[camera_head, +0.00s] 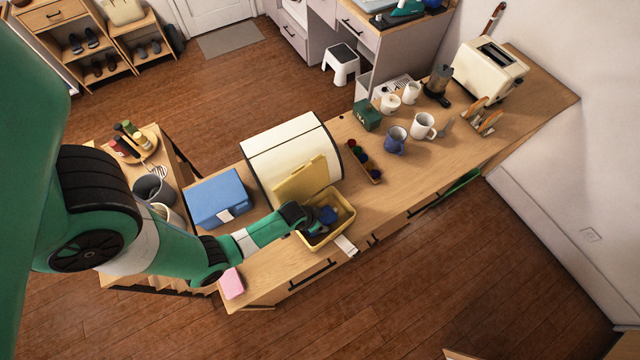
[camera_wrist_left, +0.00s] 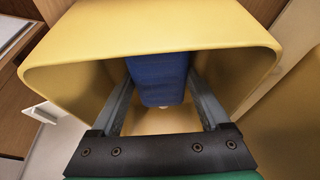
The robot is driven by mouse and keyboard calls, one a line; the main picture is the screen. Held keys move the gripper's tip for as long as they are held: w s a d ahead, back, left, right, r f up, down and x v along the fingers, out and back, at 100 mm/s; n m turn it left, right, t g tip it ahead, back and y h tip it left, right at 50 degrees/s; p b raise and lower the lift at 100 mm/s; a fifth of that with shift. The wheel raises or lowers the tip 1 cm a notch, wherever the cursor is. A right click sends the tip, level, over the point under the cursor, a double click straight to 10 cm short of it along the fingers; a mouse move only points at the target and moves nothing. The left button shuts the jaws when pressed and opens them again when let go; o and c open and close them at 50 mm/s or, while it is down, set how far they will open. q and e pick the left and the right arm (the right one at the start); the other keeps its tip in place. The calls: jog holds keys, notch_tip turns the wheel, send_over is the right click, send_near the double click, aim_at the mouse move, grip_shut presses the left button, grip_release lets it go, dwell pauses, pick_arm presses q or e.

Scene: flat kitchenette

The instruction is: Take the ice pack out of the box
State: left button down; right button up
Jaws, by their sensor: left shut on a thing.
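The yellow box (camera_head: 345,224) stands open on the counter, its lid (camera_head: 301,180) raised at the back. The blue ice pack (camera_head: 327,214) is inside the box. In the left wrist view the ice pack (camera_wrist_left: 158,78) sits between the two fingers of my left gripper (camera_wrist_left: 160,95), within the box walls (camera_wrist_left: 150,33). My left gripper (camera_head: 312,217) reaches into the box from the left and is shut on the ice pack. The lower part of the ice pack is partly hidden by the gripper. My right gripper is not in view.
A cream bread bin (camera_head: 290,150) stands right behind the box, and a blue case (camera_head: 218,197) is to its left. A tray of small coloured items (camera_head: 364,162) and mugs (camera_head: 396,139) are to the right. A pink cloth or sponge (camera_head: 232,284) lies near the front edge.

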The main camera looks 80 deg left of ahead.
pick_arm(q)
jog(key=shift+r, duration=0.15)
jog(key=shift+r, duration=0.35)
notch_tip(320, 180, up, 9)
jog(key=p, duration=0.8)
